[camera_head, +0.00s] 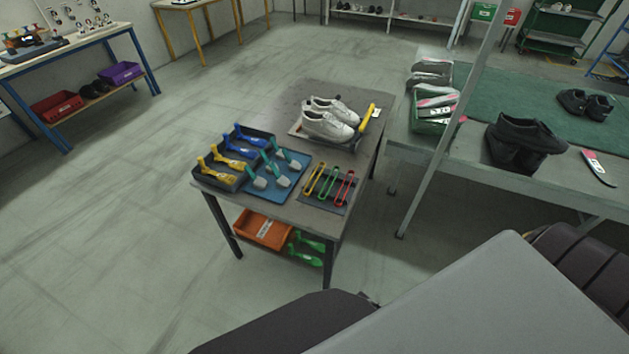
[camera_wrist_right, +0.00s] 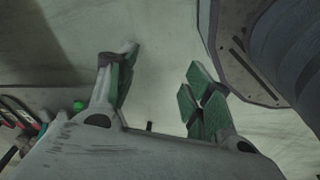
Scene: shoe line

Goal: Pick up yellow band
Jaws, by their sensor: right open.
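The yellow band (camera_head: 315,179) is a thin elongated loop lying at the left of a row of three bands on a dark mat (camera_head: 337,208). The mat is at the front right of the small table. A green band (camera_head: 327,183) and a red band (camera_head: 344,187) lie beside it. My right gripper (camera_wrist_right: 160,75) shows in the right wrist view, open and empty, with its green-padded fingers apart over plain floor. Red and green items show at that view's left edge, too unclear to name. My left gripper is not in view.
The small table (camera_head: 285,212) also holds a blue mat (camera_head: 281,195) with teal-handled tools, a dark tray with blue and yellow tools, and white shoes (camera_head: 327,124). An orange bin (camera_head: 262,230) is below. A metal bench (camera_head: 480,166) with a post stands right. Floor left is clear.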

